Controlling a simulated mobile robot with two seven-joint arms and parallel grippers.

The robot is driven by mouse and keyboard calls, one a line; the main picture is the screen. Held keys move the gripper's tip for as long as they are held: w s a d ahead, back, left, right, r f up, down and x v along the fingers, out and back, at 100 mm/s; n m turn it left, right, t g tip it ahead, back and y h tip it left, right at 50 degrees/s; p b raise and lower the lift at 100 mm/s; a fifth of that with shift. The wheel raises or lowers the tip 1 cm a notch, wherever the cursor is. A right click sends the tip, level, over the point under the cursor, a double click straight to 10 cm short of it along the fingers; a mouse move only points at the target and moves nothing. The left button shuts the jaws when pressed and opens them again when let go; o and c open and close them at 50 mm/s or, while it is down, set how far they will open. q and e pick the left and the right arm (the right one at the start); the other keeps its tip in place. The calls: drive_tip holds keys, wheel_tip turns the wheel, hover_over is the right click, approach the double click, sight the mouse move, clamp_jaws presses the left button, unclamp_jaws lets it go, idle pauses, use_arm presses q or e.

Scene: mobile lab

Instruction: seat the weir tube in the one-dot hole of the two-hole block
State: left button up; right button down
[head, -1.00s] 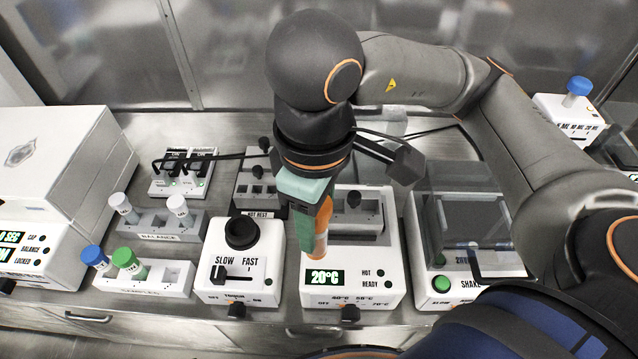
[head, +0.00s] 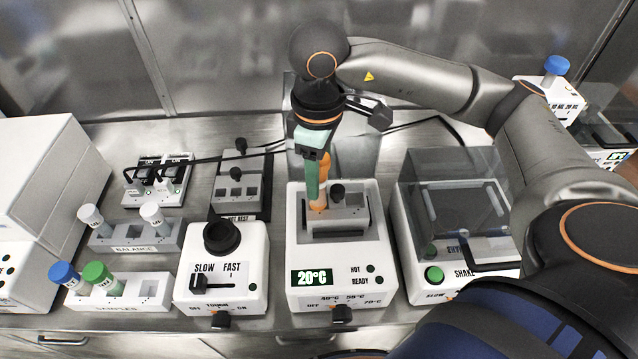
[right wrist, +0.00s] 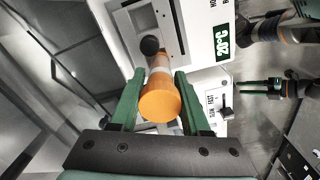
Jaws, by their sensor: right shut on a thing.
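The weir tube (right wrist: 161,97) has an orange cap, and my right gripper (right wrist: 157,90) is shut on it. In the head view the tube (head: 320,190) is upright or nearly so, at the left part of the grey two-hole block (head: 350,222). The block is set in the white 20°C heater (head: 372,262). A black knob (head: 338,188) stands beside the tube. The tube's lower end and the holes' dots are hidden or too small to see, so I cannot tell whether it is in a hole. My left gripper (right wrist: 262,87) shows small in the right wrist view, its jaws unclear.
Left of the heater is the SLOW/FAST mixer (head: 222,270) with a black cup. Farther left are the balance rack (head: 130,240) and the samples rack (head: 125,293), holding capped tubes. The lidded shaker (head: 455,225) stands close on the right.

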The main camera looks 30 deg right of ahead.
drive_tip(key=f, duration=0.4)
drive_tip(key=shift+d+b, duration=0.2)
drive_tip(key=shift+b, duration=0.2)
drive_tip(key=c, duration=0.8)
unclamp_jaws()
drive_tip(key=o, duration=0.4)
drive_tip(key=shift+w+r, duration=0.1)
drive_tip(key=shift+r, duration=0.15)
wheel_tip(320, 180, up, 12)
drive_tip(key=shift+f, duration=0.1)
